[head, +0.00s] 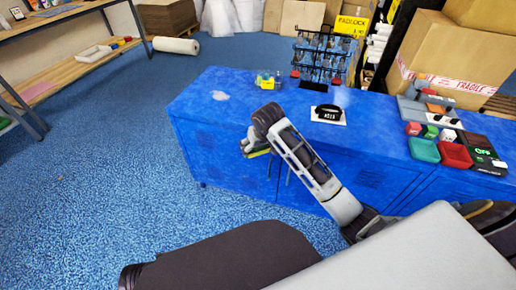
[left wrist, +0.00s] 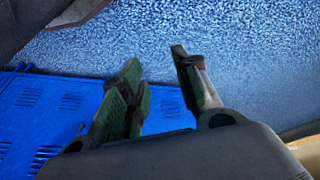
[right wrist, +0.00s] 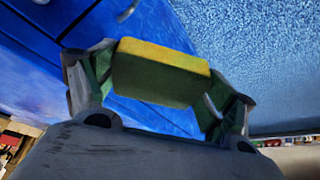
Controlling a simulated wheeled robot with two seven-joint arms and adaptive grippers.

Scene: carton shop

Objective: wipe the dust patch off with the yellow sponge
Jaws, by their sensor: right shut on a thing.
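The dust patch (head: 220,95) is a small pale smear on the left part of the blue counter top (head: 192,104). The yellow sponge (right wrist: 165,55), with a green lower layer, is between the fingers of my right gripper (right wrist: 158,78), which is shut on it. In the head view my right gripper (head: 256,147) is in front of the counter's front side, below and right of the patch. The arm hides much of it, and only a sliver of sponge shows. My left gripper (left wrist: 158,68) shows in the left wrist view, fingers apart and empty, above the floor beside the blue cabinet.
A small yellow caddy (head: 266,80) stands right of the patch. A black strap on a white card (head: 328,114), a wire rack (head: 322,58), and red and green trays (head: 424,150) are farther right. The counter around the patch is clear.

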